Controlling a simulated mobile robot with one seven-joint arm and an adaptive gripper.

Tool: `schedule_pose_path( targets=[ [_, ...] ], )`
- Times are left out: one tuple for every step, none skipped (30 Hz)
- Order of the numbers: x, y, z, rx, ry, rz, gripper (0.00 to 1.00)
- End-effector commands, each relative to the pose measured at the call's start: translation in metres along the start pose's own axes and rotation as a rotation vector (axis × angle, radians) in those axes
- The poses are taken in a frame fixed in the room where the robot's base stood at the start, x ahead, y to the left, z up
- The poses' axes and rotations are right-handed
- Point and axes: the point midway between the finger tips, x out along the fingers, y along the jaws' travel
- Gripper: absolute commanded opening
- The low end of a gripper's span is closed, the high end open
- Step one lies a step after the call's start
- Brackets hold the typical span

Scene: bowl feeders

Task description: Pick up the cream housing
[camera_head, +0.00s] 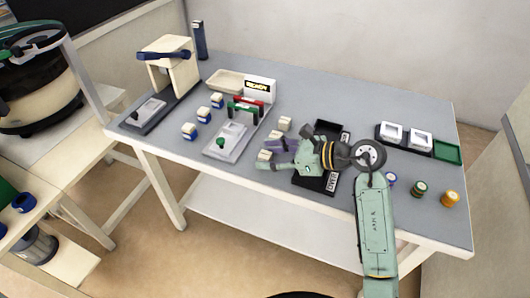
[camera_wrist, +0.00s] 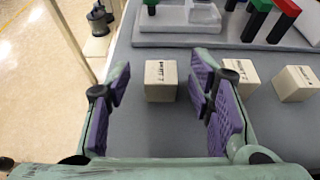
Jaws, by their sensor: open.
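Three small cream blocks, the likely housings, sit in a row on the grey table in front of my gripper. The nearest cream block (camera_head: 264,155) also shows in the wrist view (camera_wrist: 161,82), with dark lettering on its top edge. My gripper (camera_head: 268,157) is open, with purple-padded fingers on either side of this block; it also shows in the wrist view (camera_wrist: 159,72). The second block (camera_wrist: 242,76) is just right of the right finger, and the third block (camera_wrist: 296,84) is farther right.
A grey fixture (camera_head: 219,150) with a green knob stands left of the blocks, beside a READY sign (camera_head: 258,86). A black tray (camera_head: 327,128) lies under my arm. Several blue-based cream pieces (camera_head: 189,132) stand left. Coloured cylinders (camera_head: 419,188) stand at right.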

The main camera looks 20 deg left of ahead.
Motion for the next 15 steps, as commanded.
schedule_pose_path(
  targets=[
    [0.0025, -0.0003, 0.0008, 0.000, 0.000, -0.001, 0.48],
    [0.0036, -0.0004, 0.0004, 0.000, 0.000, -0.002, 0.48],
    [0.0044, -0.0004, -0.0001, -0.001, 0.000, -0.002, 0.48],
    [0.0047, -0.0005, -0.0004, -0.001, 0.000, -0.002, 0.48],
    [0.0047, -0.0005, -0.0006, -0.001, 0.000, -0.002, 0.48],
    [0.0047, -0.0005, -0.0007, -0.001, 0.000, -0.002, 0.48],
    [0.0047, -0.0004, -0.0007, -0.001, 0.000, -0.002, 0.48],
    [0.0046, -0.0004, -0.0007, -0.001, 0.000, -0.002, 0.48],
    [0.0046, -0.0004, -0.0007, -0.001, 0.000, -0.002, 0.46],
    [0.0046, -0.0004, -0.0007, -0.001, 0.000, -0.002, 0.44],
    [0.0045, -0.0004, -0.0007, -0.001, 0.000, -0.002, 0.42],
    [0.0045, -0.0004, -0.0007, -0.001, 0.000, -0.002, 0.40],
    [0.0045, -0.0004, -0.0007, -0.001, 0.000, -0.002, 0.38],
    [0.0044, -0.0004, -0.0007, -0.001, 0.000, -0.002, 0.36],
    [0.0044, -0.0004, -0.0007, -0.001, 0.000, -0.002, 0.33]
  ],
)
